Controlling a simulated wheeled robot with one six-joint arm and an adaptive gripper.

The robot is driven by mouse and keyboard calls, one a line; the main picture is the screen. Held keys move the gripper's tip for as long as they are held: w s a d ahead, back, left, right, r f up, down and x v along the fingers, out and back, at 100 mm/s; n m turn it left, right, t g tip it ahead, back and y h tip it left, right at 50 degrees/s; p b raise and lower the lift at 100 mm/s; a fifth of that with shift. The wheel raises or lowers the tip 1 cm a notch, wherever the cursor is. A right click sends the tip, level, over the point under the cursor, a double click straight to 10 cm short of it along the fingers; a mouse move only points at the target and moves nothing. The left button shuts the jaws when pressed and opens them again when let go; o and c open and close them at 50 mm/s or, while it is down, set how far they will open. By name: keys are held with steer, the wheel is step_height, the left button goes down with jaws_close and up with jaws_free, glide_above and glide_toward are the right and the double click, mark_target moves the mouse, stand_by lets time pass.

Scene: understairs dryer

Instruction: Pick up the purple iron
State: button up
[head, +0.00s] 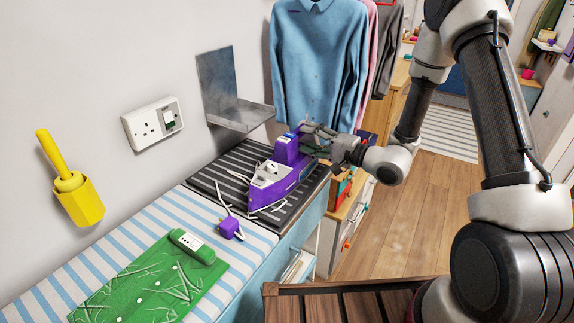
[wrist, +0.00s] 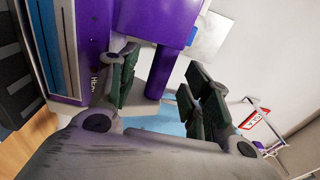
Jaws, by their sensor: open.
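My gripper (head: 312,140) is at the iron's far upper end, coming from the right. In the wrist view the iron (wrist: 172,22) fills the top and left. My open fingers (wrist: 163,78) are apart, with a narrow purple part of the iron showing between them. I cannot tell whether either finger touches it.
A grey metal shelf (head: 240,113) juts from the wall just left of the iron. Hanging shirts (head: 318,60) are behind. A wooden drawer unit (head: 345,225) stands right of the board; floor beyond is clear.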

mark_target(301, 135)
steer(key=x, duration=0.4)
steer(key=shift+w+a+r, duration=0.1)
steer(key=shift+a, duration=0.3)
steer(key=shift+c, duration=0.2)
jaws_close()
